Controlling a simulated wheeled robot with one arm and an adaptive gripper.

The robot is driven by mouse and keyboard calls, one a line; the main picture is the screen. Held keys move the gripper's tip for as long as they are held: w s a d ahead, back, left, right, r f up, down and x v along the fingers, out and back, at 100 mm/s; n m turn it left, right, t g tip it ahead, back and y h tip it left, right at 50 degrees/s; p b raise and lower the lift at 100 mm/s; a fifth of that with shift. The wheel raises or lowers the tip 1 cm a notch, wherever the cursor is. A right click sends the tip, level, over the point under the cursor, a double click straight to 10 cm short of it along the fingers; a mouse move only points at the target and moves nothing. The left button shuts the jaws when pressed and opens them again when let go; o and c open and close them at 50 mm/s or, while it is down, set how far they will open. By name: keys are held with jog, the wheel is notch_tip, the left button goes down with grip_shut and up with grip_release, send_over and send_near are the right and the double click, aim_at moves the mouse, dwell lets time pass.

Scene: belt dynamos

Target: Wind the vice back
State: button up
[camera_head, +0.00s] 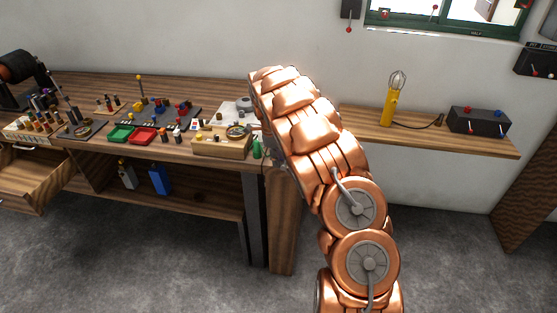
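The wooden workbench (222,161) runs along the wall on the left. I cannot make out a vice; the right end of the bench is largely hidden behind my copper-coloured arm. A small grey part shows at the arm's left edge there, but I cannot tell whether it is part of a vice or of my arm. My arm rises from the bottom of the picture and leans left over the bench end. My gripper does not show, so its state and any contact are hidden.
A drawer (35,180) stands open at left. A wall shelf (430,133) at right carries a yellow lamp (388,108) and a dark box (480,122). Grey floor (150,255) lies clear in front.

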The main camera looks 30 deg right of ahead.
notch_tip(320, 180, up, 11)
jog(key=a, duration=0.1)
jog(key=shift+a, duration=0.35)
dwell(0.4)
jog(key=s+a+r+n, duration=0.3)
jog(key=s+n, duration=0.1)
jog(key=s, duration=0.3)
jog(key=s+a+r+n, duration=0.2)
jog(key=s+a+n, duration=0.25)
jog(key=s, duration=0.25)
jog(key=s+a+r+n, duration=0.3)
jog(key=s+n, duration=0.1)
jog(key=s, duration=0.3)
jog(key=s+a+f+n+y, duration=0.1)
jog(key=s+a+f+n, duration=0.1)
jog(key=s+a+n, duration=0.3)
jog(key=s+a+f+n+g, duration=0.1)
jog(key=s+a+n, duration=0.4)
jog(key=s+n, duration=0.5)
jog(key=s+f, duration=0.1)
jog(key=s, duration=0.8)
jog(key=shift+s+a+f+n+g+y, duration=0.2)
jog(key=shift+n+g+y, duration=0.1)
jog(key=shift+n+y, duration=0.1)
